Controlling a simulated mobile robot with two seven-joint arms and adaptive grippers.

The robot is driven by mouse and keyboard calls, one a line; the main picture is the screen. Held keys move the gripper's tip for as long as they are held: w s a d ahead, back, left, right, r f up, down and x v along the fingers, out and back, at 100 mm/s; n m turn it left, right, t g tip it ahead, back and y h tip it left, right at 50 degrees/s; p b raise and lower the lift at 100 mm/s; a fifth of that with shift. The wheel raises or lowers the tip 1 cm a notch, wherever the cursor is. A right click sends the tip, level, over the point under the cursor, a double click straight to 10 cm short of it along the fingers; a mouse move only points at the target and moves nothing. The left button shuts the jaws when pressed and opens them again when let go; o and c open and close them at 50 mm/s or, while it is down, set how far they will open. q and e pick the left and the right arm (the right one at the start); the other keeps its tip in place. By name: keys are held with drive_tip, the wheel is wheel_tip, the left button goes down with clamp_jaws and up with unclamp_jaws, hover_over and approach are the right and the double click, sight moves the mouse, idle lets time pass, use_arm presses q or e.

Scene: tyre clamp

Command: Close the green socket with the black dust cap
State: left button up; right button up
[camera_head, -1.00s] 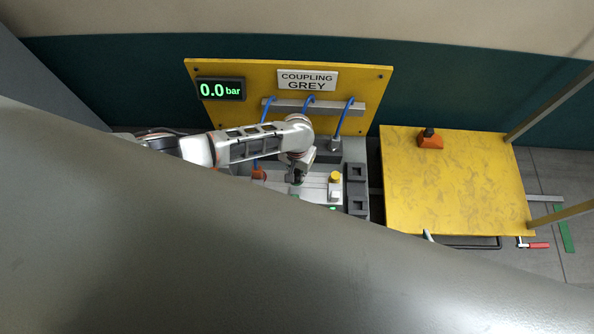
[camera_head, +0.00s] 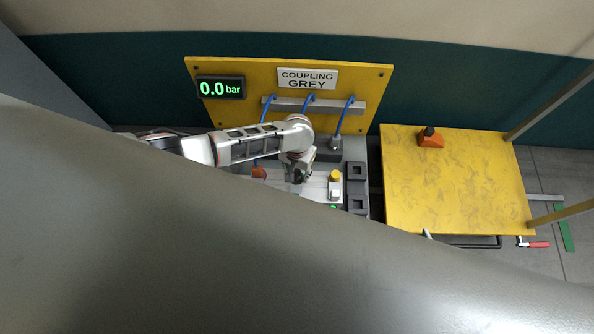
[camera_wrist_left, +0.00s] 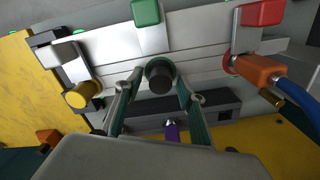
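In the left wrist view, the green socket (camera_wrist_left: 152,65) shows as a green ring on the pale metal fixture. The black dust cap (camera_wrist_left: 160,82) sits at its middle, end facing the camera; how deep it is seated I cannot tell. My left gripper (camera_wrist_left: 159,88) has its two fingers spread on either side of the cap and ring, with gaps showing beside the cap. In the head view my left gripper (camera_head: 298,174) is low over the fixture, and the socket and cap are hidden or too small to tell. My right gripper is in neither view.
A green block (camera_wrist_left: 145,12) and red block (camera_wrist_left: 262,12) stand near the socket. An orange coupling (camera_wrist_left: 258,70) with a blue hose is to the right; a yellow knob (camera_wrist_left: 82,95) is left. The yellow table (camera_head: 455,185) is mostly clear, with an orange-and-black item (camera_head: 430,138).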

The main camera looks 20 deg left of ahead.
use_arm(q)
wheel_tip(320, 180, up, 12)
idle(0.7)
